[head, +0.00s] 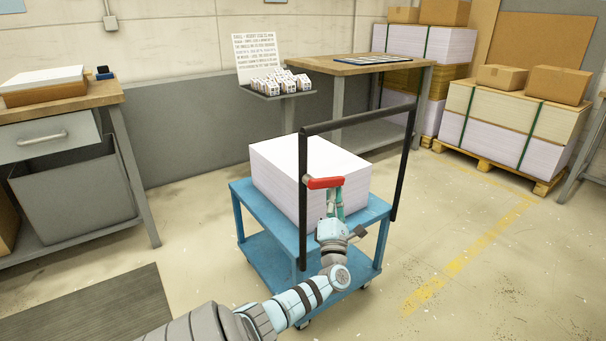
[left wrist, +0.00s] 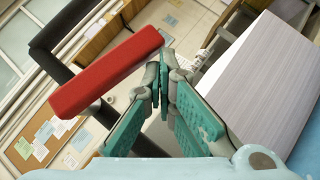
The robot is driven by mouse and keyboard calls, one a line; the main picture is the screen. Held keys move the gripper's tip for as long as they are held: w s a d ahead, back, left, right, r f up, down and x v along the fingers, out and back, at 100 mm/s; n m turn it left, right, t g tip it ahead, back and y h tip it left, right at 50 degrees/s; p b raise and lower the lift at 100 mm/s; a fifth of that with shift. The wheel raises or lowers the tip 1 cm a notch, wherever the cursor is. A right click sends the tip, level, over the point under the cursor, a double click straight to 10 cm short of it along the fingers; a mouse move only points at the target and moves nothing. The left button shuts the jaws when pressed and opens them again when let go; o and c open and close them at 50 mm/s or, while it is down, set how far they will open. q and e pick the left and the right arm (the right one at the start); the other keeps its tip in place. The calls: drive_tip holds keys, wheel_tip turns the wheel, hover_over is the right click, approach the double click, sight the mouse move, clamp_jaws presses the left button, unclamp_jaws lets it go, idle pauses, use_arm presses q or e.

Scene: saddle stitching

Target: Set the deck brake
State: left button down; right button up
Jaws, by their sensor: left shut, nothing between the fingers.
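A blue cart (head: 262,262) stands on the floor with a black push handle (head: 303,225) at its near side. A red lever (head: 326,183), likely the deck brake, is mounted on the handle's left post and points right, about level. It also shows as a red bar in the left wrist view (left wrist: 108,72). My left gripper (head: 335,192) is just below the lever; in the left wrist view its teal fingers (left wrist: 163,72) meet at the tips, empty, beside the lever's end. I cannot tell whether they touch it. My right gripper is not in view.
A tall white paper stack (head: 290,175) sits on the cart's deck. A workbench (head: 100,95) stands at left, a table (head: 345,67) behind. Strapped stacks on a pallet (head: 490,157) stand at right. The floor right of the cart is clear.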

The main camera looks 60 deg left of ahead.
use_arm(q)
drive_tip(key=shift+w+r, duration=0.2)
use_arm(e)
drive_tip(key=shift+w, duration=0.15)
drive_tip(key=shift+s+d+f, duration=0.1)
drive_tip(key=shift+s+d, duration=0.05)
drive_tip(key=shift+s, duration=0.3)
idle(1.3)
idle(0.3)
use_arm(q)
drive_tip(key=s+d+f+b, duration=0.1)
drive_tip(key=d+f+b, duration=0.3)
drive_tip(key=d+f, duration=0.3)
wheel_tip(320, 180, down, 4)
drive_tip(key=shift+r, duration=0.1)
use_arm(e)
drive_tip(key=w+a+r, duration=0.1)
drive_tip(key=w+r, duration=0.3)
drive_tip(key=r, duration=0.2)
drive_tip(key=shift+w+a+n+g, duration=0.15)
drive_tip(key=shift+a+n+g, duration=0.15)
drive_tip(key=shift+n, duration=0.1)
use_arm(q)
drive_tip(key=shift+d, duration=0.1)
